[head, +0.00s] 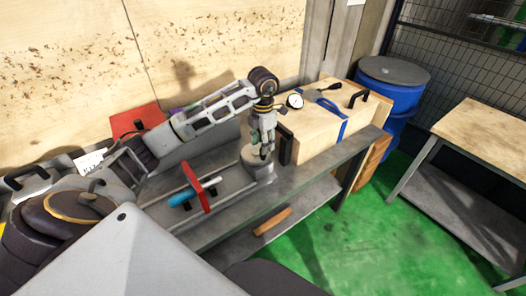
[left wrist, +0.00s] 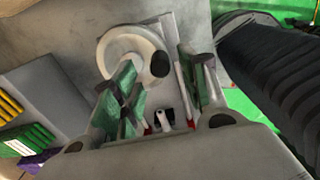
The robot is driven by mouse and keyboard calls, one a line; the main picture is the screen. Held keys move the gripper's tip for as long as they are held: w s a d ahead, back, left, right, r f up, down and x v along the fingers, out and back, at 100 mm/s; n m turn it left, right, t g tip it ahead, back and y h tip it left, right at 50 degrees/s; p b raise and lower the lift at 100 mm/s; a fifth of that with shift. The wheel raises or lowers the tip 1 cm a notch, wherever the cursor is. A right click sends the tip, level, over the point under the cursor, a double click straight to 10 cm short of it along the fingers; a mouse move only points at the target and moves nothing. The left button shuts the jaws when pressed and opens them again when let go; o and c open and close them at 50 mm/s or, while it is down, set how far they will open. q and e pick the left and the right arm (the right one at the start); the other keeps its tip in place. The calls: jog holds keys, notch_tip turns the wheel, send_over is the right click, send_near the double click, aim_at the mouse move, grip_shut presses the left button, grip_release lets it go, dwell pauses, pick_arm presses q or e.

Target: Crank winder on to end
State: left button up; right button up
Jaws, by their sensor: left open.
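The winder looks like a pale grey round drum (head: 256,168) on the grey bench, below the hand of my left arm. In the left wrist view it is a whitish disc (left wrist: 120,48) with a dark round knob (left wrist: 160,64) near its edge. My left gripper (head: 264,150) points down over the drum. In the left wrist view its green-padded fingers (left wrist: 157,82) stand apart, with the dark knob beyond and between their tips. I cannot tell whether a finger touches it. My right gripper is not in view.
A red plate with a blue cylinder (head: 181,199) stands left of the drum. A wooden box (head: 320,125) with a dial gauge (head: 295,101) is right of it. A blue barrel (head: 395,90) and a wooden-topped table (head: 490,130) stand farther right. Green floor between is clear.

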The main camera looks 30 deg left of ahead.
aim_at(256, 150)
pick_arm(q)
notch_tip(256, 150, down, 3)
jog(key=shift+f, duration=0.85)
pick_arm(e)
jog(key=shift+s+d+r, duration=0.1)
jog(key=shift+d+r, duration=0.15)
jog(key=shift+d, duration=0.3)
pick_arm(q)
grip_shut()
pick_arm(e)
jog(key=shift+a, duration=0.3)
pick_arm(q)
jog(key=shift+s+a+m, duration=0.1)
jog(key=shift+m, duration=0.2)
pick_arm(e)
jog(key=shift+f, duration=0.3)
